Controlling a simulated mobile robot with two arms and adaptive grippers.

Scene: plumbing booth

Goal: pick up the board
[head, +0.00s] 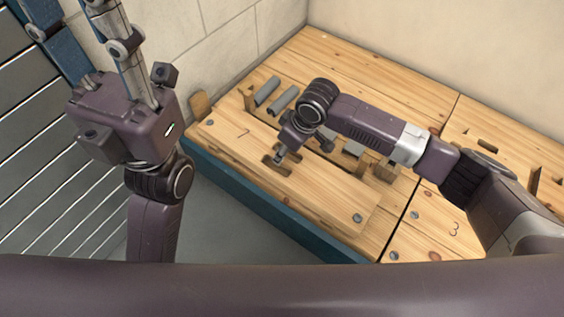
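The long pale wooden board (322,196) appears to lie flat along the front of the bench top, though its outline is hard to separate from the planks there. My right gripper (281,157) points down at the middle of this wood, beside a dark brown fitting or slot. Its wrist hides part of the fingers, so I cannot tell whether they are open, shut or touching the wood. My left gripper (122,50) is raised at the upper left, well away from the board. Its fingertips run out of the top of the view.
The wooden bench (370,85) has a blue front edge (262,200). Two grey pipe pieces (267,91) lie behind the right wrist. A wooden block (199,106) stands at the left corner. Slatted grey shutters (60,170) are at left. A block wall stands behind.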

